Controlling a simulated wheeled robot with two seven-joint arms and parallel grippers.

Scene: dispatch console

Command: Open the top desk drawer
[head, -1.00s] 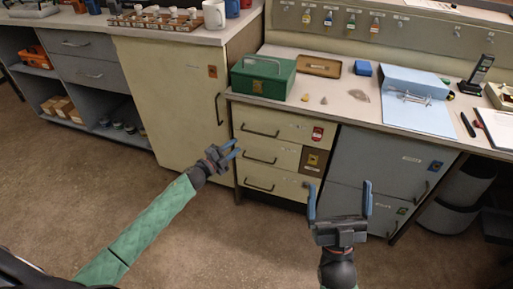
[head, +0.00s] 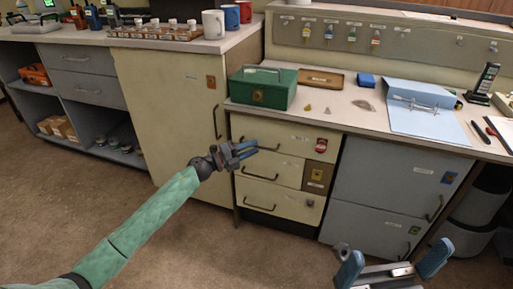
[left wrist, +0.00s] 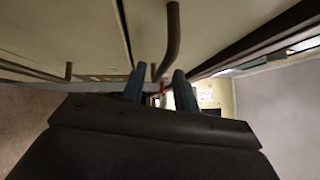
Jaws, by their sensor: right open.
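The top desk drawer (head: 290,131) is a cream front under the desk top, and it looks shut. Its dark bar handle (head: 272,149) is partly hidden by my left gripper. My left gripper (head: 254,149) is open at the left part of this handle. In the left wrist view, a dark handle bar (left wrist: 173,38) reaches down to between the fingertips of my left gripper (left wrist: 160,88), with gaps beside it; I see no grip on it. My right gripper (head: 394,260) is open and empty, low at the front right, away from the drawers.
Below are two more cream drawers (head: 288,167) with similar handles. A grey cabinet (head: 385,180) stands to the right, and a cream cupboard (head: 170,110) to the left. A green cash box (head: 262,92) and a blue binder (head: 425,115) lie on the desk. The floor in front is clear.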

